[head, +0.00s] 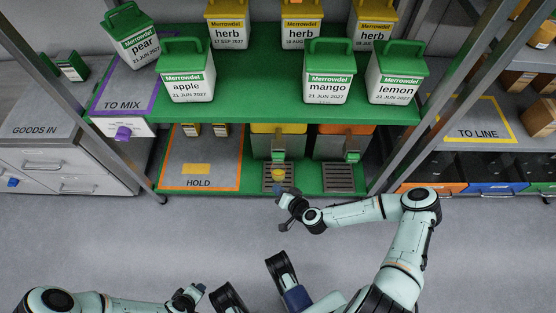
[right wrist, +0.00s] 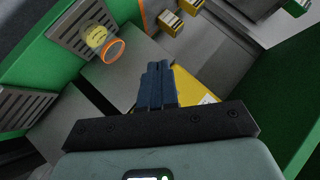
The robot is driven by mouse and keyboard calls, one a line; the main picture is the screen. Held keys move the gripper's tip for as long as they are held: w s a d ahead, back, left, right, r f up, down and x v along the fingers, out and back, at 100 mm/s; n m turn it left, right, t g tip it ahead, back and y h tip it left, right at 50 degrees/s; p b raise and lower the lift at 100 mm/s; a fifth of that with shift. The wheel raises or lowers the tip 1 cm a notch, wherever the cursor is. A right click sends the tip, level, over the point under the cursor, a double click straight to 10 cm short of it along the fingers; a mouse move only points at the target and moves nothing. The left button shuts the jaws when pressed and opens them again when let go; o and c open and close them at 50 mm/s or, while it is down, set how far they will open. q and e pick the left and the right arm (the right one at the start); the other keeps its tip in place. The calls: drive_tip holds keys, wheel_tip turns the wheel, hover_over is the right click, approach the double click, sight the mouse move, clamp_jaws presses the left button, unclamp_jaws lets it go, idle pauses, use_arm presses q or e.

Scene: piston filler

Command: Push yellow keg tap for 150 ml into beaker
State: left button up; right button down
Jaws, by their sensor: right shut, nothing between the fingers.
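The yellow keg (head: 265,128) stands on the lower green shelf, with its grey tap block and green-marked tap (head: 278,154) at the front. The beaker (head: 278,175) stands on the drip tray under this tap and has yellow content. It also shows in the right wrist view (right wrist: 97,38), with an orange rim. My right gripper (head: 283,198) is shut and empty, just in front of the beaker and low; its dark blue fingers (right wrist: 158,75) show in the right wrist view. Whether they touch the tap cannot be told. My left gripper (head: 188,294) is low at the front, away from the shelf.
An orange keg (head: 345,129) with its own tap and drip tray (head: 338,178) stands to the right. The HOLD mat (head: 200,165) lies left. The upper shelf (head: 260,80) overhangs, carrying several labelled tubs. A steel post (head: 397,145) stands right. Floor in front is clear.

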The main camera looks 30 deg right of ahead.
sight(278, 159)
use_arm(q)
drive_tip(key=shift+w, duration=0.35)
use_arm(e)
drive_tip(key=n, duration=0.7)
drive_tip(key=shift+s+r, duration=0.15)
drive_tip(key=shift+s, duration=0.2)
use_arm(q)
drive_tip(key=shift+f, duration=0.1)
use_arm(e)
drive_tip(key=shift+w+d, duration=0.1)
use_arm(q)
drive_tip(key=s+f+g+b, duration=0.2)
drive_tip(key=s+f+b, duration=0.1)
drive_tip(key=s+f, duration=0.2)
drive_tip(key=shift+s+a, duration=0.4)
drive_tip(key=shift+a, duration=0.05)
use_arm(e)
drive_tip(key=w+d, duration=0.4)
drive_tip(key=w, duration=0.3)
drive_tip(key=shift+w+d, duration=0.2)
drive_tip(key=shift+d, duration=0.05)
use_arm(q)
drive_tip(key=shift+f, duration=0.1)
use_arm(e)
drive_tip(key=shift+w+d, duration=0.2)
drive_tip(key=shift+w, duration=0.15)
